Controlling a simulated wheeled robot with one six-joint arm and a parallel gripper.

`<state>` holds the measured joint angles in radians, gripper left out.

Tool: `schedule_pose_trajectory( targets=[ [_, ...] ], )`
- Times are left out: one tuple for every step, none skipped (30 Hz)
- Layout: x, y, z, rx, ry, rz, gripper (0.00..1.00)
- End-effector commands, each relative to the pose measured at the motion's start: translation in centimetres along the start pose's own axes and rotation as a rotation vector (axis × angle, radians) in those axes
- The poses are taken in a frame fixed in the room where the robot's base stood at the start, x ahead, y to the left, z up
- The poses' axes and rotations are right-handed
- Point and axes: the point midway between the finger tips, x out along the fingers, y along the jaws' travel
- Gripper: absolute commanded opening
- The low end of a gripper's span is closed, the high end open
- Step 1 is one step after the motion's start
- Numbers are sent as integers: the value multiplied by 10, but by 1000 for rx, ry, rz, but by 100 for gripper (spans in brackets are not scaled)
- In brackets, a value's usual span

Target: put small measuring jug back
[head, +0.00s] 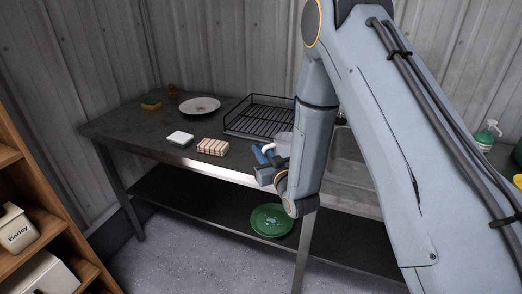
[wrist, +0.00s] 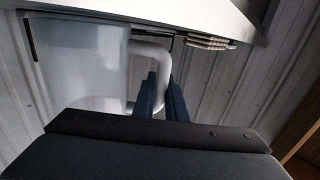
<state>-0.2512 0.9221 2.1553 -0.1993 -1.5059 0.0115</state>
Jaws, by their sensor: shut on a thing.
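The small measuring jug (head: 284,141) is pale and translucent with a white handle. In the head view it is at the counter's front edge, partly hidden by my arm. In the wrist view the jug (wrist: 85,60) fills the upper left, and its handle (wrist: 152,52) loops to the right. My gripper (head: 264,157) is shut on the handle. Its blue fingers (wrist: 162,92) show in the wrist view at the handle's lower right part. Whether the jug's base touches anything is hard to tell.
The metal counter (head: 135,122) holds a black dish rack (head: 245,122), a white plate (head: 200,105), a striped cloth (head: 213,147), a white-and-green block (head: 180,139) and a sponge (head: 151,104). A sink (head: 349,160) lies behind my arm. Wooden shelving stands left.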

Motion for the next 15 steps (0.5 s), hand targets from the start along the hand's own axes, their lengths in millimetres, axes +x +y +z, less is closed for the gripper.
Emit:
schedule_pose_trajectory(
  targets=[
    [0, 0, 0, 0, 2, 0, 0],
    [0, 0, 0, -1, 2, 0, 0],
    [0, 0, 0, -1, 2, -1, 0],
    [0, 0, 0, -1, 2, -1, 0],
    [0, 0, 0, -1, 2, -1, 0],
    [0, 0, 0, -1, 2, -1, 0],
    [0, 0, 0, -1, 2, -1, 0],
    [0, 0, 0, -1, 2, -1, 0],
    [0, 0, 2, -1, 1, -1, 0],
    [0, 0, 3, -1, 1, -1, 0],
    [0, 0, 4, -1, 1, -1, 0],
    [0, 0, 4, 0, 1, -1, 13],
    [0, 0, 4, 0, 1, -1, 18],
    [0, 0, 4, 0, 1, -1, 23],
    [0, 0, 3, 0, 1, -1, 30]
  ],
)
